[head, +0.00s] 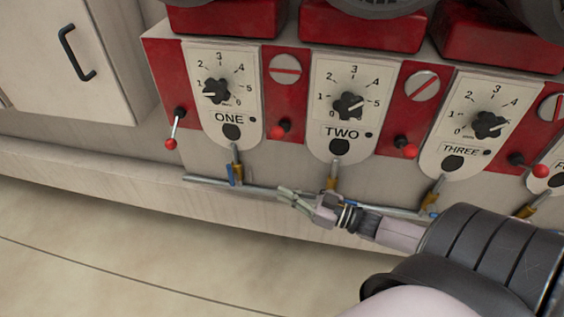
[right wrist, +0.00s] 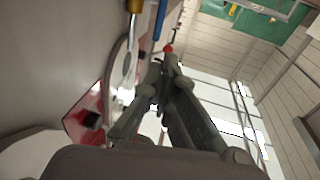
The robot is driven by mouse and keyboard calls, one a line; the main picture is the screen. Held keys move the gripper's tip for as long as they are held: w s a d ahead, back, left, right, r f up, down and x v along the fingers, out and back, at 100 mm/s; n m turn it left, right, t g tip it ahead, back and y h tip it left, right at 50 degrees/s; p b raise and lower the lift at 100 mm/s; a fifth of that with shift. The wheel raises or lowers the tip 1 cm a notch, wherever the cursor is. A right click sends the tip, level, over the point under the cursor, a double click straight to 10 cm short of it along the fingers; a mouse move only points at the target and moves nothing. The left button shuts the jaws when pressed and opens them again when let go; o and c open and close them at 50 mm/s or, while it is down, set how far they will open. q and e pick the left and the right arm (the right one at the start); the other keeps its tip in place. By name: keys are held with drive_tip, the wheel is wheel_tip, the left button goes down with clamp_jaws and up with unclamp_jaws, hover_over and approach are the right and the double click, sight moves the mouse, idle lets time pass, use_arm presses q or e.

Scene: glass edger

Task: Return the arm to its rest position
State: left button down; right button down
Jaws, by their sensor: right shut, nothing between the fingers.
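My right gripper (head: 284,194) is shut and empty in the head view, in front of the thin metal pipe (head: 208,180) below panels ONE (head: 229,118) and TWO (head: 342,132). My right arm comes in from the lower right. I cannot tell whether the fingers touch the pipe. In the right wrist view the gripper's dark fingers (right wrist: 163,78) point up the picture, past a red-ended lever (right wrist: 168,48). My left gripper is not in view.
Panel THREE (head: 460,150) stands further right. Each panel has a black knob, such as ONE's (head: 217,91). Red-tipped levers stick out, with the leftmost (head: 171,143) hanging down. Brass fittings (head: 332,176) and blue handles line the pipe. The floor (head: 110,255) at lower left is clear.

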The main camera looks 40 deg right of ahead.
idle(0.5)
drive_tip(key=s+a+f+m+g+h, duration=0.2)
drive_tip(key=a+f+m+g+h, duration=0.15)
drive_tip(key=a+f+h, duration=0.4)
drive_tip(key=s+a+r+g+h, duration=0.1)
drive_tip(key=s+a+g, duration=0.1)
drive_tip(key=s+g, duration=0.45)
drive_tip(key=s+a+r+g+h, duration=0.1)
drive_tip(key=s+a+g, duration=0.15)
drive_tip(key=s, duration=0.65)
wheel_tip(320, 180, down, 27)
drive_tip(key=s+g, duration=0.2)
drive_tip(key=s+d+f+g, duration=0.1)
drive_tip(key=s+d+f, duration=0.2)
drive_tip(key=s+f, duration=1.2)
drive_tip(key=shift+s+d, duration=0.15)
drive_tip(key=shift+s, duration=0.5)
